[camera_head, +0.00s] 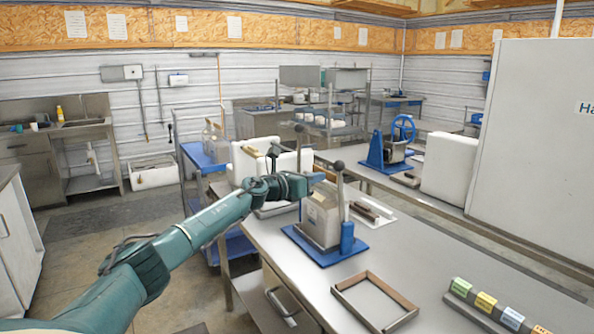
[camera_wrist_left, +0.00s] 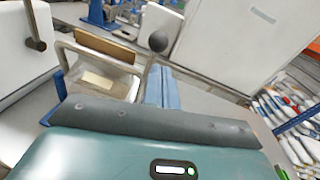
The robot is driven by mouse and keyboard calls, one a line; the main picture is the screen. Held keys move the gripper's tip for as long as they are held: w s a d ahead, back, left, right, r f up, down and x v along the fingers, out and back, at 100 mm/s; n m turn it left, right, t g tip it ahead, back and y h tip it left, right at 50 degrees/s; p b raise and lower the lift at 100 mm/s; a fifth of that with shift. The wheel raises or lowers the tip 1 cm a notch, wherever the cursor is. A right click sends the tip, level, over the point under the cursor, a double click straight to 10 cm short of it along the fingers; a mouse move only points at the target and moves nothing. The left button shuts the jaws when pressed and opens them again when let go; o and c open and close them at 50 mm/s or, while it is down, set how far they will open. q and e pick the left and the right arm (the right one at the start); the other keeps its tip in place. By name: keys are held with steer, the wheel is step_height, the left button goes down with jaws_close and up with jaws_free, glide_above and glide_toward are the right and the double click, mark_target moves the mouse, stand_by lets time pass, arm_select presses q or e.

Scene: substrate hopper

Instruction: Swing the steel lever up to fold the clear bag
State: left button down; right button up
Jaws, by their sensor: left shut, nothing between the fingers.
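The steel lever (camera_head: 339,188) with a dark ball knob stands roughly upright at the right side of a boxy bagging device (camera_head: 320,220) on a blue base plate. My left gripper (camera_head: 318,178) is shut and empty, just left of the lever near its knob, above the device. In the left wrist view the gripper's blue-grey fingers (camera_wrist_left: 165,88) lie together, with the lever's knob (camera_wrist_left: 158,42) just beyond their tips. A clear bag (camera_wrist_left: 105,75) with a pale label appears in the device's frame; its fold is hard to make out. My right gripper is not in view.
A shallow tray frame (camera_head: 375,303) lies in front of the device on the steel table. A white box (camera_head: 262,160) with another knobbed lever (camera_head: 299,140) stands behind. A blue wheel machine (camera_head: 390,150) is farther back. Labelled blocks (camera_head: 485,302) lie at front right.

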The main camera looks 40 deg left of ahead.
arm_select(q)
steer(key=s+a+r, duration=0.1)
steer(key=s+r, duration=0.2)
steer(key=s, duration=0.2)
steer(key=shift+a+r+p, duration=0.15)
steer(key=shift+r+p, duration=0.15)
steer(key=shift+r, duration=0.1)
